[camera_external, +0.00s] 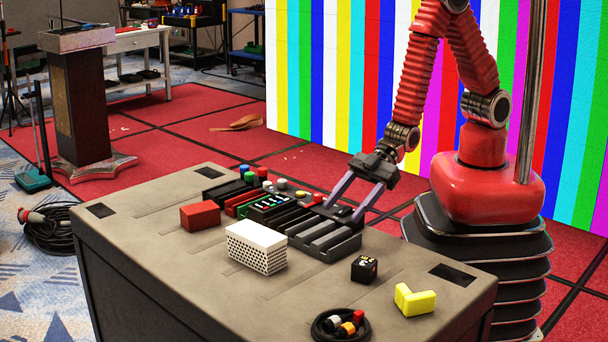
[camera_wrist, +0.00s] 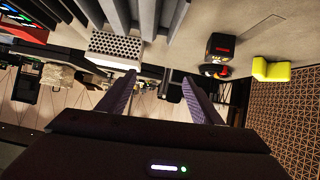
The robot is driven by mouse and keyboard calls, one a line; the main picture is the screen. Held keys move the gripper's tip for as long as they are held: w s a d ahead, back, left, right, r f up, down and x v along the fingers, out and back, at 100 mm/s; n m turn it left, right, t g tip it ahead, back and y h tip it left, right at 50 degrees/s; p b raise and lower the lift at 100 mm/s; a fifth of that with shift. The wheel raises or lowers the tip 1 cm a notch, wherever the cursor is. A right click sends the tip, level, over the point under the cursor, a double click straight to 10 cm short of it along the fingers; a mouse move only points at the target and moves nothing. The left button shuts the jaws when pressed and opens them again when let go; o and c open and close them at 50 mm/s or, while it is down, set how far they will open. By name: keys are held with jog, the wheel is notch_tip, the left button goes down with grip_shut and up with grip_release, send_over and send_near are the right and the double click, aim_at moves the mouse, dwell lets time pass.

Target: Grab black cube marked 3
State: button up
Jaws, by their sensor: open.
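The black cube (camera_external: 364,269) sits on the grey table, with small light and orange markings on its faces; I cannot read a 3 clearly. In the wrist view the black cube (camera_wrist: 219,46) is right of my fingers, with a red patch on it. My gripper (camera_external: 344,211) is open and empty, its two purple-grey fingers apart, over the grey slotted block's back end in the picture. The fingers also show in the wrist view (camera_wrist: 159,76), with nothing between them. The cube is apart from the gripper, nearer the table's front right.
A grey slotted block (camera_external: 325,236) lies left of the cube. A white perforated box (camera_external: 257,247), a red block (camera_external: 200,215) and several coloured parts stand further left. A yellow L-shaped block (camera_external: 415,300) is right of the cube. A coiled cable (camera_external: 322,332) lies in front.

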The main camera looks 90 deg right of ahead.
aim_at(368, 258)
jog(key=s+a+f+y, duration=0.1)
jog(key=s+a+f, duration=0.1)
jog(key=s+a+f+n+g+y, duration=0.1)
jog(key=s+a+f, duration=0.1)
jog(key=s+a+f+y, duration=0.1)
jog(key=s+a+f, duration=0.1)
jog(key=s+a, duration=0.1)
jog(key=shift+s+f+n, duration=0.1)
jog(key=shift+f+n, duration=0.1)
jog(key=shift+n, duration=0.2)
jog(key=shift+x, duration=0.8)
jog(key=shift+x, duration=2.95)
jog(key=shift+c, duration=0.7)
jog(key=c, duration=1)
